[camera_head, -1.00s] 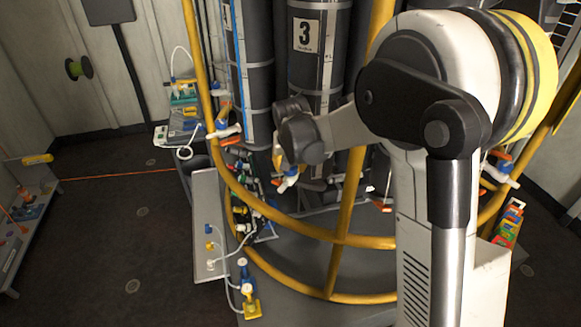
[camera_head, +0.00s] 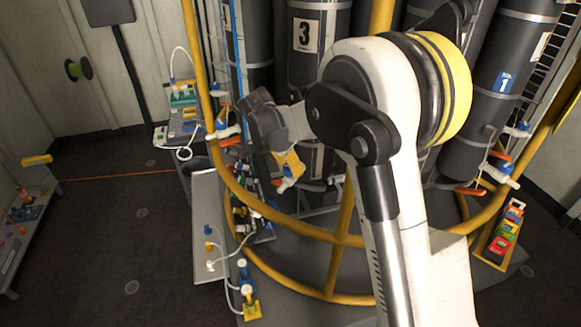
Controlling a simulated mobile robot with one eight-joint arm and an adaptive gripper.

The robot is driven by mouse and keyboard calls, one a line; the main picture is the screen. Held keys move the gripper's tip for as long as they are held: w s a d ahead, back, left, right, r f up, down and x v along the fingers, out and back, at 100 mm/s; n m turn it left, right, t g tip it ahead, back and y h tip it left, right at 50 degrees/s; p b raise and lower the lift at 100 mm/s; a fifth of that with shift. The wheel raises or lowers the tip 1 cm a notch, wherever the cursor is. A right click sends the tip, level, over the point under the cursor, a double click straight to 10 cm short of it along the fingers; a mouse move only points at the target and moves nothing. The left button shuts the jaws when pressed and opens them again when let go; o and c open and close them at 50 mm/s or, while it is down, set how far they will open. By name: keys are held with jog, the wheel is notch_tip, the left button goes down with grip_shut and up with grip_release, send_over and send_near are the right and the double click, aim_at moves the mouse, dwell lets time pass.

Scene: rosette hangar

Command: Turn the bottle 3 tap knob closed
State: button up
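Bottle 3 (camera_head: 307,72) is a tall dark grey cylinder with a white label marked 3, behind the yellow rail. My gripper (camera_head: 264,122) is at the dark end of my arm, just up and left of the tap in the picture. Its fingers are not distinct, and I cannot tell whether it touches the tap. My arm covers the area right of bottle 3.
Yellow rails (camera_head: 300,230) curve around the bottle stand in front of the taps. A second bottle marked 1 (camera_head: 487,100) stands at the right, with an orange-handled tap below it. A tray of coloured items (camera_head: 503,238) lies at the right. The floor at left is mostly clear.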

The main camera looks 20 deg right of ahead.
jog(key=shift+m+g, duration=0.4)
jog(key=shift+m, duration=0.7)
jog(key=o, duration=1.2)
jog(key=w+v, duration=0.1)
jog(key=v, duration=1)
jog(key=shift+s+a+r, duration=0.3)
jog(key=shift+s+r, duration=0.1)
jog(key=shift+s, duration=0.1)
jog(key=shift+s, duration=0.1)
